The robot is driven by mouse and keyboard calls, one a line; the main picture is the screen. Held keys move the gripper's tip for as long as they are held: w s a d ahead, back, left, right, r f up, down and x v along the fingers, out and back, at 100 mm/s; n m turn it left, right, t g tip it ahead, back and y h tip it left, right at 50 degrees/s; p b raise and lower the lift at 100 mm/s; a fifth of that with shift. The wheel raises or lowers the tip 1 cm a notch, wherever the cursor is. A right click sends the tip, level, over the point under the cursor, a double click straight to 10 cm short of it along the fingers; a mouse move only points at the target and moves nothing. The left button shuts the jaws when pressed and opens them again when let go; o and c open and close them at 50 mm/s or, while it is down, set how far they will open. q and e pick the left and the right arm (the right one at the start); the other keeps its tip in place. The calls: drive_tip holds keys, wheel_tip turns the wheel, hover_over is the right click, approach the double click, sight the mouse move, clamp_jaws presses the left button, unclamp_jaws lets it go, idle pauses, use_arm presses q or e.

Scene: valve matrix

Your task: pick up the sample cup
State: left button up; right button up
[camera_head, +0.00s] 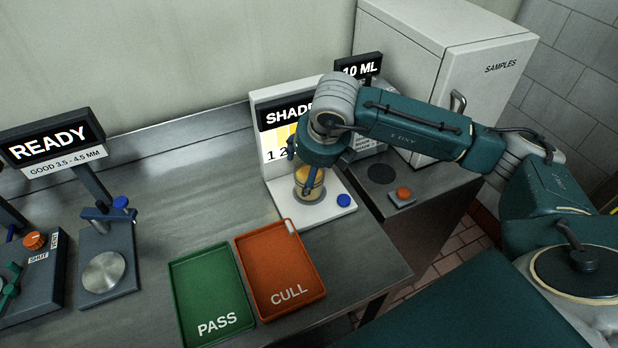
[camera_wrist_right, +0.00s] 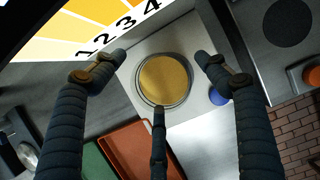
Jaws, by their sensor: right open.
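The sample cup (camera_head: 309,177) is a clear cup with amber content. It stands upright on the white base of the shade stand (camera_head: 340,212) in the head view. In the right wrist view the cup (camera_wrist_right: 165,80) is seen from above, with its round amber top. My right gripper (camera_head: 307,172) is over the cup in the head view, partly hiding it. In the right wrist view its dark fingers (camera_wrist_right: 158,95) are spread around the cup, open, with gaps visible between fingers and cup. My left gripper is not in view.
A green PASS tray (camera_head: 183,302) and an orange CULL tray (camera_head: 322,285) lie in front. A blue button (camera_head: 344,200) sits beside the cup. A grey gauge under the READY sign (camera_head: 55,143) is left. The SAMPLES cabinet (camera_head: 480,85) stands right. Bare counter lies left of the stand.

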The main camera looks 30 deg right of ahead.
drive_tip(key=shift+f, duration=0.15)
drive_tip(key=c, duration=1.7)
drive_tip(key=shift+c, duration=0.4)
drive_tip(key=shift+r, duration=0.2)
